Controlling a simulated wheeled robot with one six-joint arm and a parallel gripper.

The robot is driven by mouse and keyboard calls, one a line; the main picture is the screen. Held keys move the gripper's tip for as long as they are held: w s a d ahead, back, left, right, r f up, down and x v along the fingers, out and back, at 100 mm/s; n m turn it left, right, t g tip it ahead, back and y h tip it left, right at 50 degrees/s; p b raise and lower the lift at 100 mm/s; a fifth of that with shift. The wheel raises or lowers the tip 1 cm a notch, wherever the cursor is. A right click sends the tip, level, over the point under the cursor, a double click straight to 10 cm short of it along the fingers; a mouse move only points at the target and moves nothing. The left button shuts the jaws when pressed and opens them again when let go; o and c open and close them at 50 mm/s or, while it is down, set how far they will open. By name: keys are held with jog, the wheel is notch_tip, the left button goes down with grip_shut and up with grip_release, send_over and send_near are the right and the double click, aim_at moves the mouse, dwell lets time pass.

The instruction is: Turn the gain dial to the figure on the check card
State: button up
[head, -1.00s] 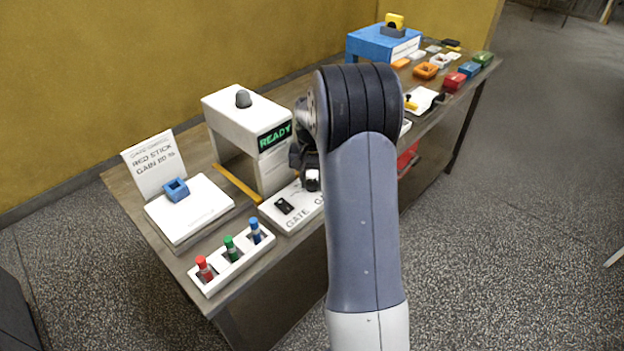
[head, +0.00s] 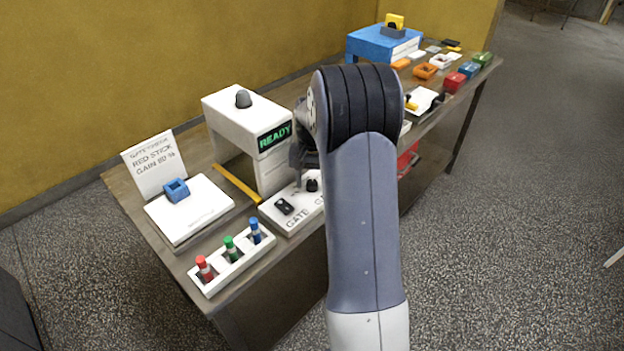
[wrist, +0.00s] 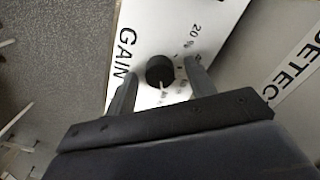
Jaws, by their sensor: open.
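The gain dial (wrist: 160,72) is a round black knob with a pale pointer line, on a white panel (wrist: 190,22) lettered GAIN. One scale figure, 20, can be read beside it; other marks are hidden or too small. My gripper (wrist: 160,80) is open, with one finger on each side of the dial; I cannot tell whether they touch it. In the head view the dial (head: 312,185) shows on the control panel (head: 283,222), just below my gripper, which is partly hidden by my arm. The check card (head: 153,164) stands at the left and reads RED STICK, GAIN 80 %, slightly blurred.
A black GATE switch (head: 284,206) is on the same panel. The white detector arch (head: 222,108) shows READY behind it. A white rack (head: 212,284) holds red, green and blue sticks in front. A blue block (head: 176,190) sits on a white plate (head: 205,222).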

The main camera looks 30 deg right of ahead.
aim_at(312, 182)
jog(key=shift+r, duration=0.1)
notch_tip(312, 182, up, 11)
jog(key=shift+b, duration=0.3)
jog(key=shift+f, duration=0.2)
notch_tip(312, 182, down, 11)
jog(key=shift+r+p, duration=0.1)
jog(key=shift+p, duration=0.2)
dwell(0.5)
